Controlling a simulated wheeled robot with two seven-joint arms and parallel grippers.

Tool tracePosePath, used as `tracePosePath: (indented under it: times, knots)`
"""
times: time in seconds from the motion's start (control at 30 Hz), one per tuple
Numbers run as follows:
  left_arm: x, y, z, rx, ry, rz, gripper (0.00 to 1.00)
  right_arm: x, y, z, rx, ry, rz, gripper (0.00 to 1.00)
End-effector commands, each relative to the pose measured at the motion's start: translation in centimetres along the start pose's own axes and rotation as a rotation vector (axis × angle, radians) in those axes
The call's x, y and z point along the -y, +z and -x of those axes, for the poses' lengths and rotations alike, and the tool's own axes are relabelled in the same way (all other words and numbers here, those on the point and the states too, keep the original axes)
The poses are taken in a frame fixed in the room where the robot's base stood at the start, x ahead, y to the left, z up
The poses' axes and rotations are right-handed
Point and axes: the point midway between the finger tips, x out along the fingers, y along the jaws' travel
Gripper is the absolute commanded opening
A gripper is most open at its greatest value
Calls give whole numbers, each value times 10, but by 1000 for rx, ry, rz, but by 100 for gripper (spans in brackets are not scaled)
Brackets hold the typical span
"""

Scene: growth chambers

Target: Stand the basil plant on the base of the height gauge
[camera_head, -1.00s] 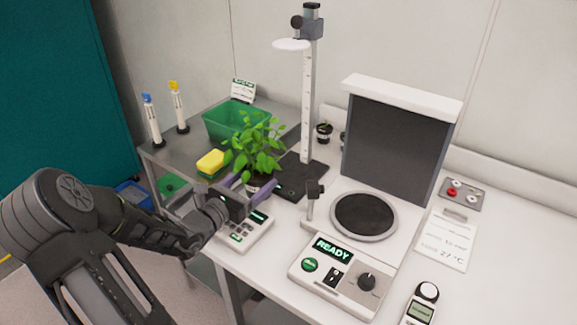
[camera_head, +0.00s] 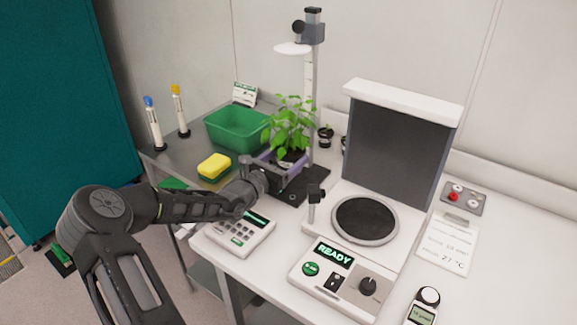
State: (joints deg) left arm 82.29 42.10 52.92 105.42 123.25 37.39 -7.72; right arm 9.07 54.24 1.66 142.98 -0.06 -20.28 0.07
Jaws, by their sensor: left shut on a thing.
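The basil plant (camera_head: 289,124) has bright green leaves and a dark pot, mostly hidden by my gripper. My left gripper (camera_head: 282,162) is shut on the pot, with its purple fingers around it. The plant is upright over the black base (camera_head: 307,187) of the height gauge, below the white disc (camera_head: 293,48) on the gauge column (camera_head: 309,95). I cannot tell whether the pot touches the base. My right gripper is not in view.
A green bin (camera_head: 236,128) and a yellow sponge (camera_head: 213,166) are to the left. The imaging stand with a round dark plate (camera_head: 365,219) is to the right. Small dark pots (camera_head: 325,136) stand behind the gauge.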

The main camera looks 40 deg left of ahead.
Motion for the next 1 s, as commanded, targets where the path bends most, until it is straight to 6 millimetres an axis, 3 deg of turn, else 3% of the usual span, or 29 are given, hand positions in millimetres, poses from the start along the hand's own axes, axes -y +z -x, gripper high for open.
tracePosePath:
  times: [0.07, 0.3, 0.7, 0.73, 1.0]
  knots:
    - [1, 2, -10, 5, -1, 3, 22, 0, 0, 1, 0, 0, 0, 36]
    - [1, -31, -7, 4, 0, 3, 22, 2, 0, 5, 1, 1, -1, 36]
    - [1, -37, -7, 3, -1, 0, 22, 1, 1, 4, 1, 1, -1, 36]
    - [0, -38, -7, 0, -1, 1, 78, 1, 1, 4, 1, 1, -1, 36]
    - [0, -38, -7, 1, -1, 1, 100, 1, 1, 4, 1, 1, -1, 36]
